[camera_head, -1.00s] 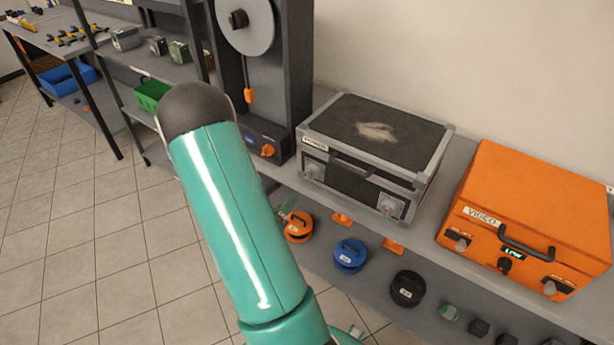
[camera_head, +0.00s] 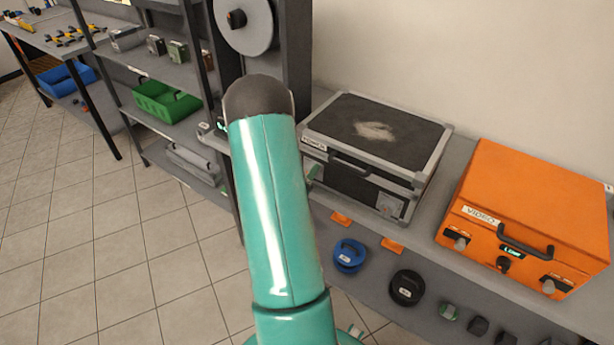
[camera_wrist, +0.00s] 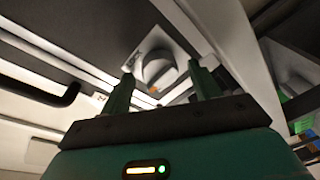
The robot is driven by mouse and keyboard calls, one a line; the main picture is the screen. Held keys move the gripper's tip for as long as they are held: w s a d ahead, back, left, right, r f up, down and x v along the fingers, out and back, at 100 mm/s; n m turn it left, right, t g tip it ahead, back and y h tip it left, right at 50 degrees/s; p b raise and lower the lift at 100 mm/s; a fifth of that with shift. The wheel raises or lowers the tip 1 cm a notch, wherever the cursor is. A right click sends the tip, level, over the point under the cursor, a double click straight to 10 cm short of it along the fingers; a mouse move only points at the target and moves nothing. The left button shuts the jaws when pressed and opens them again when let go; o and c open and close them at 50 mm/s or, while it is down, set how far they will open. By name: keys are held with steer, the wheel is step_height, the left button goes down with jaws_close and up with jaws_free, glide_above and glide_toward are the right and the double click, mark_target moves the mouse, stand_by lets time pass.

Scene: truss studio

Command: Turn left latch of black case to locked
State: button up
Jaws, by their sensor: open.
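The black case (camera_head: 372,128) with grey metal edges stands closed on the shelf top. In the wrist view a round grey latch knob (camera_wrist: 158,72) on a light plate sits just beyond my fingertips, and the case's dark handle (camera_wrist: 50,92) is at left. My gripper (camera_wrist: 163,85) is open, its two green fingers pointing at the knob with one on either side in the picture. I cannot tell whether they touch it.
An orange case (camera_head: 530,210) stands to the right of the black case. Blue (camera_head: 348,255) and black (camera_head: 407,287) round items lie on the lower shelf. A dark rack with a large grey disc (camera_head: 243,22) rises at left. A green bin (camera_head: 167,102) sits farther left.

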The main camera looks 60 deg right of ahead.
steer(key=shift+d, duration=0.1)
steer(key=c, duration=1)
steer(key=shift+o, duration=0.2)
steer(key=shift+m, duration=0.3)
steer(key=shift+w+f+m+g+h, duration=0.1)
steer(key=shift+m+g+h, duration=0.25)
steer(key=shift+m, duration=2.8)
steer(key=shift+s+r+m+g+h, duration=0.1)
steer(key=shift+m+g, duration=0.4)
steer(key=shift+m, duration=2.6)
steer(key=shift+w+f+m+g+h, duration=0.1)
steer(key=shift+m+g+h, duration=0.25)
steer(key=shift+m, duration=2.8)
